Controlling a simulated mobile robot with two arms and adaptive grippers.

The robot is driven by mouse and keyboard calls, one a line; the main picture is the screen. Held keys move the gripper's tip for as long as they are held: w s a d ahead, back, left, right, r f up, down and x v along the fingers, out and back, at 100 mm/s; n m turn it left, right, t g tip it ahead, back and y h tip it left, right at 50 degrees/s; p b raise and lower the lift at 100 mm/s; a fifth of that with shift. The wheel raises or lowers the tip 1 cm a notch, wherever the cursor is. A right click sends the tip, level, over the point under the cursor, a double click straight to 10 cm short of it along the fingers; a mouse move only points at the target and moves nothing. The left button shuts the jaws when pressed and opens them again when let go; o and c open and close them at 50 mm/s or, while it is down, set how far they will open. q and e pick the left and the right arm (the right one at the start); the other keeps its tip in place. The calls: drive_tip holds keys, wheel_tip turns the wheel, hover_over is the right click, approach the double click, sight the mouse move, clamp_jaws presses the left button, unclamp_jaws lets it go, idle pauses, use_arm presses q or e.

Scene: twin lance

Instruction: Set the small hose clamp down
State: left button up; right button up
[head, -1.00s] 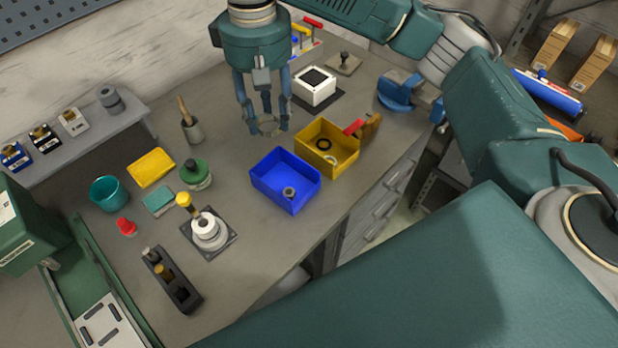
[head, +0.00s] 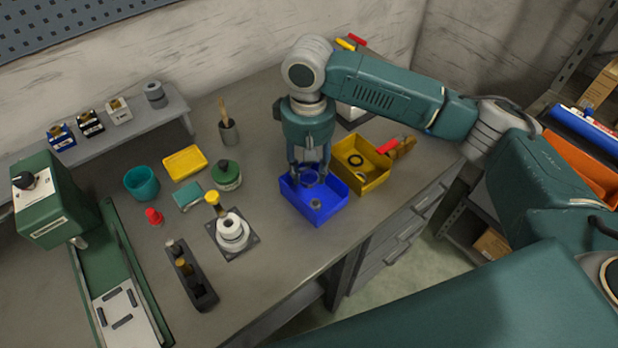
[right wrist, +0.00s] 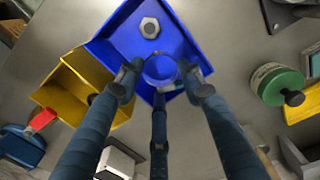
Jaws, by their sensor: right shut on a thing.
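My right gripper (head: 309,174) points down over the blue bin (head: 318,214), its fingertips at or just inside the bin's rear part. It is shut on the small hose clamp (right wrist: 160,84), a thin ring held level between the fingertips. In the right wrist view, the fingertips (right wrist: 162,79) grip the ring with blue bin showing through it. The ring shows faintly in the head view (head: 309,184). I cannot tell whether it touches the bin floor. A grey hex nut (right wrist: 150,27) lies in the bin, apart from the clamp. My left gripper is not in view.
The yellow bin (head: 375,181) stands beside the blue one, with a dark ring (head: 355,159) in it and a red-handled tool (head: 388,146) at its edge. A white spool on a stand (head: 232,230) and a green-lidded jar (head: 226,176) stand to the left. The bench front is clear.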

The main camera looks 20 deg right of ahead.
sight(309, 173)
drive_tip(key=shift+f, duration=2.15)
drive_tip(key=o, duration=0.7)
drive_tip(key=shift+f, duration=0.1)
drive_tip(key=shift+c, duration=0.2)
wheel_tip(309, 173, up, 12)
drive_tip(key=shift+r+b, duration=0.15)
drive_tip(key=shift+b, duration=0.45)
drive_tip(key=shift+r, duration=0.1)
